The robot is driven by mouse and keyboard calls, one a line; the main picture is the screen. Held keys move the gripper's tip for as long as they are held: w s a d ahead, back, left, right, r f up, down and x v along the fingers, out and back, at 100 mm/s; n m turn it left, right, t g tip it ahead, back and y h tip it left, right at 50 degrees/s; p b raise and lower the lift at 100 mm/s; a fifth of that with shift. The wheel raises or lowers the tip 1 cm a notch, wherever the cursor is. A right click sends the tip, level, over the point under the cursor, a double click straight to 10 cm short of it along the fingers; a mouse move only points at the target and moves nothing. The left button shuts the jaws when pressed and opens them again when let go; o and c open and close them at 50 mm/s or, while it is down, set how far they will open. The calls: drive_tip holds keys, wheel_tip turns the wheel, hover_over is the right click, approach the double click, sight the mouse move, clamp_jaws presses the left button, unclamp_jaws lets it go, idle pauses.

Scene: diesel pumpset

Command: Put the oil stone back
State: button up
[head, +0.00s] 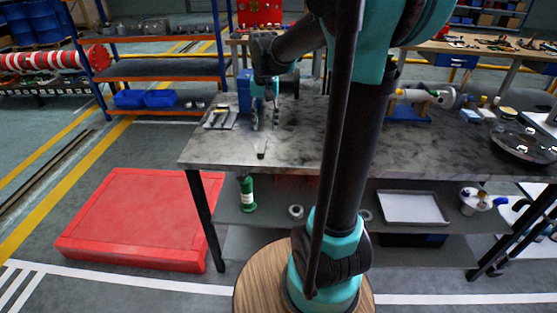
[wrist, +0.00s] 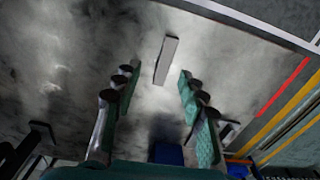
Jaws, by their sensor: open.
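A small grey bar, which looks like the oil stone (head: 262,148), lies flat on the worktop (head: 205,150) near its front left part. It also shows in the wrist view as a light grey bar (wrist: 166,58), above the middle of the picture. My gripper (head: 265,122) points down over the worktop, behind the bar in the head view. In the wrist view my gripper (wrist: 155,85) is open, with its two textured green fingers apart and only worktop between them. The bar lies ahead of the fingertips, apart from them.
A light mat with tools (head: 219,118) lies left of my gripper, beside a blue object (head: 246,92). A round metal tray (head: 522,145) and a machine part on a blue base (head: 410,110) stand at the right. A green bottle (head: 247,194) stands on the lower shelf.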

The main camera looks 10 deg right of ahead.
drive_tip(key=s+d+f+n+t, duration=0.1)
drive_tip(key=s+f+t, duration=0.1)
drive_tip(key=s+f, duration=0.5)
drive_tip(key=s+d+f+n+t, duration=0.1)
drive_tip(key=s+d+f+n, duration=0.1)
drive_tip(key=s+f, duration=0.5)
drive_tip(key=s, duration=0.5)
drive_tip(key=shift+s+t, duration=0.15)
drive_tip(key=shift+t, duration=0.25)
